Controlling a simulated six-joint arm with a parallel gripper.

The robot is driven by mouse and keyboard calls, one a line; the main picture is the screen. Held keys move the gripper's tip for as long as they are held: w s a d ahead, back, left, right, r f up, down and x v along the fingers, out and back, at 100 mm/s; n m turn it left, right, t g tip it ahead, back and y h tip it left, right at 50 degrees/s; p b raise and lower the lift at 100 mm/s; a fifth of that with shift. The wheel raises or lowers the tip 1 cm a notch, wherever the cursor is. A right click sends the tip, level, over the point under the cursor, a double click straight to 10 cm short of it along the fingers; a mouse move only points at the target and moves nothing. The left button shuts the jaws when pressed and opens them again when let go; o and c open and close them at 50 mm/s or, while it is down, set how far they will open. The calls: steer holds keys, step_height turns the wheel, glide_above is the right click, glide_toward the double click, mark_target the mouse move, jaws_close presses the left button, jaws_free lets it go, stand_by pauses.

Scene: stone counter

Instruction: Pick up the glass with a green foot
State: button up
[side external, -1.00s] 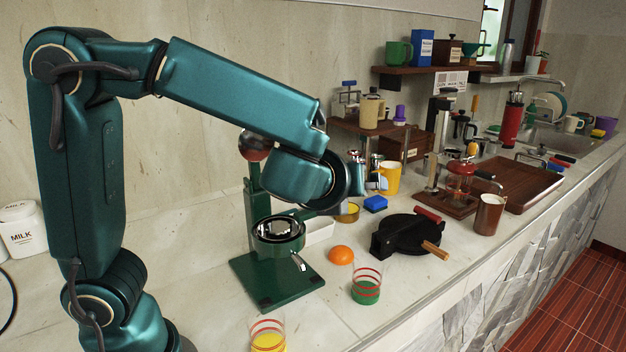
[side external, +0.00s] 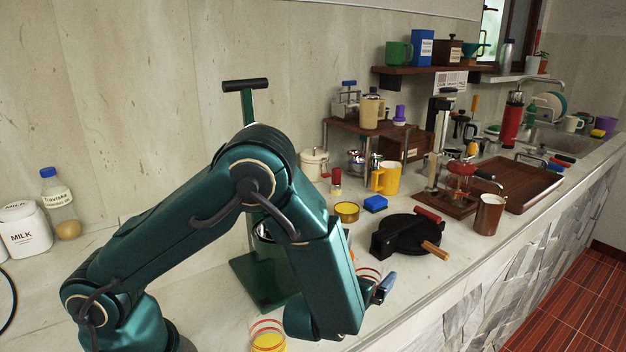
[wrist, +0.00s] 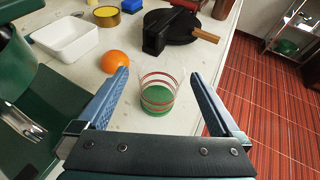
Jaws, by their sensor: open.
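The glass with a green foot (wrist: 157,95) stands upright on the counter in the wrist view, clear with red rings. It sits between and beyond the fingers of my gripper (wrist: 168,88), which are open and apart from it. In the side external view, my arm hides most of this glass; only its red-ringed rim (side external: 369,274) shows beside my gripper (side external: 384,288). A second ringed glass with a yellow foot (side external: 268,338) stands at the bottom of that view, partly cut off.
An orange (wrist: 115,62) lies left of the glass, near a white tray (wrist: 66,38). A black iron press with a wooden handle (wrist: 172,30) stands behind. The green juicer stand (side external: 262,282) is left of the glass. The counter edge drops to the red floor at right.

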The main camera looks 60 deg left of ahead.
mark_target(372, 267)
steer(key=shift+w+a+f, duration=0.1)
steer(key=shift+w+f, duration=0.05)
steer(key=shift+f, duration=0.35)
steer(key=shift+x, duration=2.35)
steer(key=shift+r, duration=0.1)
steer(key=c, duration=1.2)
steer(key=shift+c, duration=0.7)
steer(key=shift+r, duration=0.1)
